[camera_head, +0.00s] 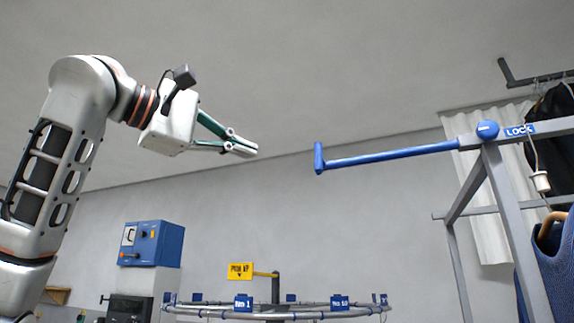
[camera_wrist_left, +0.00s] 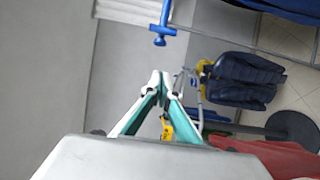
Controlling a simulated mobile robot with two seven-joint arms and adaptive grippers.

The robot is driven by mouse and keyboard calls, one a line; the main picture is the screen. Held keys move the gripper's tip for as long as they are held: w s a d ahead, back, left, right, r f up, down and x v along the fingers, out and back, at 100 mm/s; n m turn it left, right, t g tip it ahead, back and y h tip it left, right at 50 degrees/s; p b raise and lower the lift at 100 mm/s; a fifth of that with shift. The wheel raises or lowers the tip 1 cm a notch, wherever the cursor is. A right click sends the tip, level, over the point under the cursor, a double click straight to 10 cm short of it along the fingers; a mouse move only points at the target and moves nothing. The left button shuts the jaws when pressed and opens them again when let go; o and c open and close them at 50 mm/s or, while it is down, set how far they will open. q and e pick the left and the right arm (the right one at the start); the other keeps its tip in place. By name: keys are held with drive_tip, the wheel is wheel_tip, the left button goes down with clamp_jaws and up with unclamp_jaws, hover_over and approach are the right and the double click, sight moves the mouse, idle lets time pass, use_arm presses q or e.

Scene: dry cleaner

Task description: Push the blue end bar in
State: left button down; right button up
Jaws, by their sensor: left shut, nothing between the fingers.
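The blue end bar (camera_head: 390,156) sticks out leftward from the grey rack frame in the head view, with a short upright blue piece at its free end. It is seen in the left wrist view (camera_wrist_left: 163,30) near the top. My left gripper (camera_head: 250,150) is shut and empty. Its fingertips point at the bar's free end with a clear gap between; they also show in the left wrist view (camera_wrist_left: 160,75). My right gripper is not in view.
The grey rack frame (camera_head: 503,205) stands at the right with dark and blue garments hanging. A round rail (camera_head: 280,315) with blue tags and a yellow sign (camera_head: 241,271) stands low in the middle. Air around the bar's free end is clear.

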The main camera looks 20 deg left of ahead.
use_arm(q)
drive_tip(key=w+d+p, duration=0.3)
drive_tip(key=w+d, duration=0.4)
drive_tip(key=d, duration=0.1)
drive_tip(key=shift+w+d+r, duration=0.2)
drive_tip(key=shift+w+d, duration=0.05)
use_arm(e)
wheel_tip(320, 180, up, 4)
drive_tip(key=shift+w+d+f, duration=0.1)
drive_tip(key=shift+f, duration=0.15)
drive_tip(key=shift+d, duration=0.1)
